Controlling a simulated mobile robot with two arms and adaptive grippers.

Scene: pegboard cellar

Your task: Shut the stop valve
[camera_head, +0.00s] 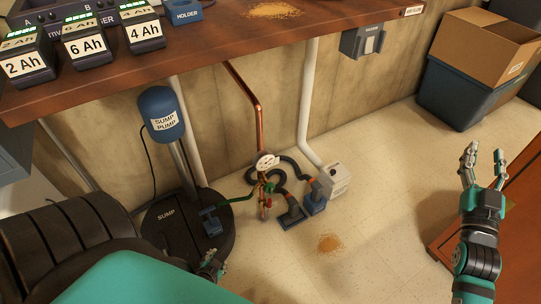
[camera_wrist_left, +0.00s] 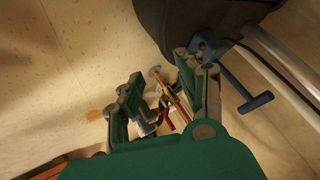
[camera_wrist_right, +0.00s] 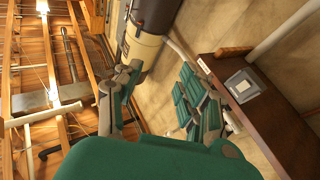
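The copper pipe (camera_head: 246,95) runs down the wall to a round white gauge (camera_head: 266,162) near the floor. Below the gauge is a small brass fitting with red parts (camera_head: 266,202), which looks like the valve; its handle position is too small to tell. My left gripper (camera_head: 214,266) is low, in front of the sump lid and apart from the fitting. In the left wrist view its fingers (camera_wrist_left: 158,100) are open, and the brass and red fitting (camera_wrist_left: 176,106) shows beyond, between them. My right gripper (camera_head: 483,164) is open and empty at the right.
The workbench (camera_head: 215,38) overhangs. Open floor (camera_head: 375,190) lies to the right.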

